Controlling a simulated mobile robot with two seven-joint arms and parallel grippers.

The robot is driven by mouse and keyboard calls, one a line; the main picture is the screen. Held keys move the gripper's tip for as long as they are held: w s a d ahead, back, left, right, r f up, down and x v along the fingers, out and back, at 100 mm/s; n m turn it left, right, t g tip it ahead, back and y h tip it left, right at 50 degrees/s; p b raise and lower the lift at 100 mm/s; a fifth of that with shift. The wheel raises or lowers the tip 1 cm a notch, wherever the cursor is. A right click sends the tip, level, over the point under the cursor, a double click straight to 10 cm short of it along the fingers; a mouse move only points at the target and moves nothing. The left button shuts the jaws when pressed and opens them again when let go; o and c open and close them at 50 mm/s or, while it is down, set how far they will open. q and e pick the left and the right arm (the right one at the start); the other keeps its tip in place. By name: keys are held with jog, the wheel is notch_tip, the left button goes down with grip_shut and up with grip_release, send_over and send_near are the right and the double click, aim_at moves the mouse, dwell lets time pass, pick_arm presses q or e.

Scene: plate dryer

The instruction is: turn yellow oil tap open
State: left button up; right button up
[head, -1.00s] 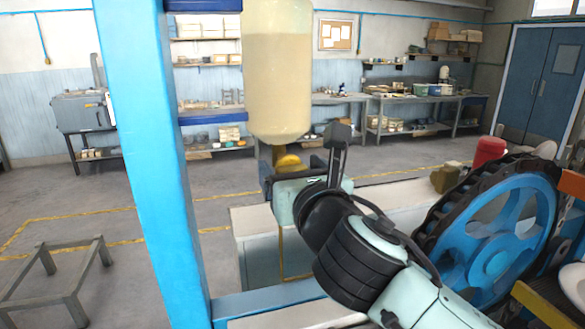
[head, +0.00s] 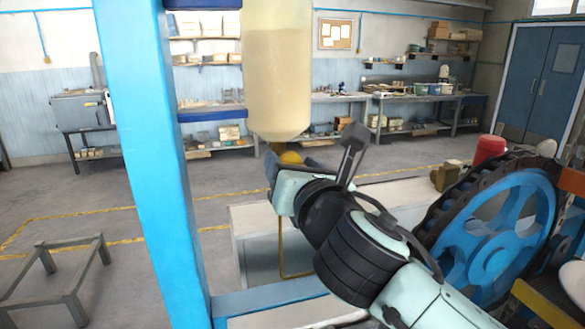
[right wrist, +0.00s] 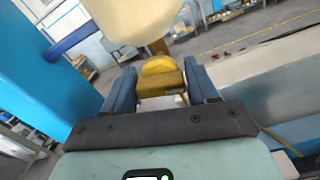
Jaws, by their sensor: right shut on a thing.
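The yellow oil tap (head: 291,158) sits under the clear tank of pale yellow oil (head: 283,80), mostly hidden behind my right gripper in the head view. In the right wrist view, the tap (right wrist: 160,78) lies between the two blue fingers, with its rounded yellow top showing. My right gripper (right wrist: 161,86) is shut on the tap. In the head view, my right gripper (head: 293,168) is tilted, just below the tank's bottom. My left gripper is not in view.
A blue post (head: 157,150) stands close on the left. A large blue wheel (head: 500,228) with a dark toothed rim is at the right. A pale bench-like base (head: 250,240) lies below the gripper, with a thin yellow pipe (head: 281,250) running down it.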

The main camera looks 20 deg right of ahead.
jog(key=m, duration=0.3)
jog(key=shift+m+b, duration=0.3)
jog(key=shift+m, duration=0.1)
jog(key=m+b, duration=0.1)
jog(key=m, duration=0.2)
jog(key=shift+d+f+m, duration=0.1)
jog(key=shift+m, duration=0.2)
jog(key=m, duration=0.3)
jog(key=shift+f+m+b, duration=0.1)
jog(key=shift+m+b, duration=0.2)
jog(key=shift+b, duration=0.1)
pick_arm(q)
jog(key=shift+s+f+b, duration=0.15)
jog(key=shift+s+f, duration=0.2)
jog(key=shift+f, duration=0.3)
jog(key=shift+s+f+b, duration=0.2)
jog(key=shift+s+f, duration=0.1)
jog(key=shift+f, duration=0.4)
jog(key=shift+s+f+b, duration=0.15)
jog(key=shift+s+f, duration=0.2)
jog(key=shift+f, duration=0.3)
pick_arm(e)
jog(key=shift+m, duration=1.9)
jog(key=o, duration=1)
jog(key=shift+c, duration=0.2)
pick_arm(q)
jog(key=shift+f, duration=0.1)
pick_arm(e)
jog(key=shift+s, duration=0.1)
